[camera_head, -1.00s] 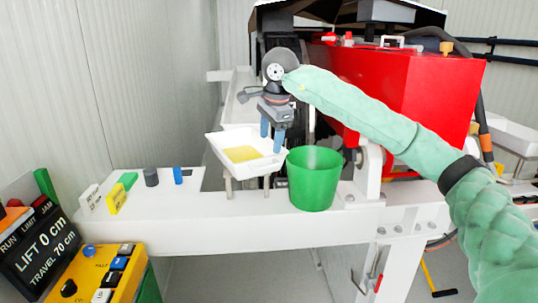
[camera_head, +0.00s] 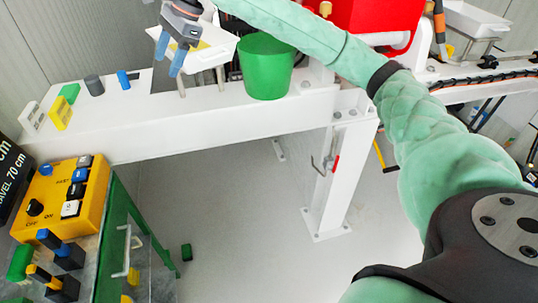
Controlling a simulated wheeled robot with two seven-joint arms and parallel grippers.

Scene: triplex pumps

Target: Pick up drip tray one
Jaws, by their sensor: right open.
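A white drip tray (camera_head: 212,57) with a yellow patch inside sits on thin legs on the white beam, at the top of the head view. My right gripper (camera_head: 169,56) hangs at the tray's left side with its blue fingertips pointing down. It is open, and I cannot tell whether either finger touches the tray. The gripper and arm hide part of the tray. A second white tray (camera_head: 474,20) stands at the upper right; no label shows which tray is which. My left gripper is not in view.
A green bucket (camera_head: 266,68) stands close to the right of the drip tray. The white beam (camera_head: 215,115) also carries small blocks and cylinders on the left. A yellow control box (camera_head: 62,196) is at lower left. The floor below is mostly clear.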

